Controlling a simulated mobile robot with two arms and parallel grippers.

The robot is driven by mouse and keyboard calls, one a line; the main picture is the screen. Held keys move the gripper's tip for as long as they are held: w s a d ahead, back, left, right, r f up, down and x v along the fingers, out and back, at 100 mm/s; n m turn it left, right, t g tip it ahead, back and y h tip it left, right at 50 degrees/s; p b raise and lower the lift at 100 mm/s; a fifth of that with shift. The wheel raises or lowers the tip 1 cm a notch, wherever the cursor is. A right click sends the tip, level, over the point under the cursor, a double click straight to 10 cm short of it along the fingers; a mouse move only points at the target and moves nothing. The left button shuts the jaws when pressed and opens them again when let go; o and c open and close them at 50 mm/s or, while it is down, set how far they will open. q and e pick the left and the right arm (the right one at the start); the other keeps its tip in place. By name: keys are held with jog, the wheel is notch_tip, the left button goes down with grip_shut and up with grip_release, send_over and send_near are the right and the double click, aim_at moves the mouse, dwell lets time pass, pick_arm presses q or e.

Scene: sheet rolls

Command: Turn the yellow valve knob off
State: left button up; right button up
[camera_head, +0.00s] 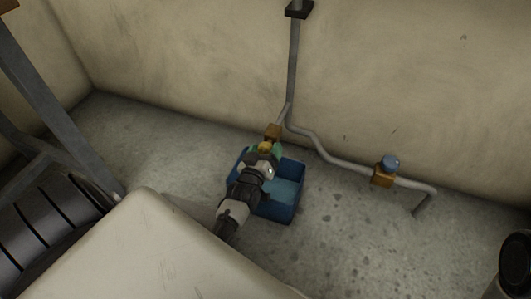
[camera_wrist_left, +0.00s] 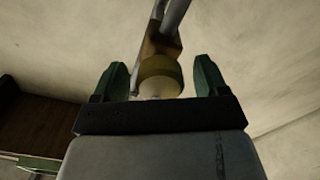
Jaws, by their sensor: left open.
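The yellow valve knob (camera_head: 265,146) sits on a brass-brown valve block (camera_head: 273,131) on the grey pipe near the wall. In the left wrist view the round knob (camera_wrist_left: 160,75) lies between the two green fingers, below the block (camera_wrist_left: 160,42). My left gripper (camera_head: 264,154) is at the knob in the head view and covers part of it. In the left wrist view my left gripper (camera_wrist_left: 162,78) is open, with a finger on each side of the knob and a visible gap at both sides. My right gripper is not in view.
A blue bin (camera_head: 287,207) stands on the floor below the left gripper. A second valve with a blue knob (camera_head: 391,162) is on the pipe (camera_head: 328,156) to the right. A metal frame (camera_head: 50,105) stands at the left.

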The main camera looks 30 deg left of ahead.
pick_arm(q)
jog(key=c, duration=0.9)
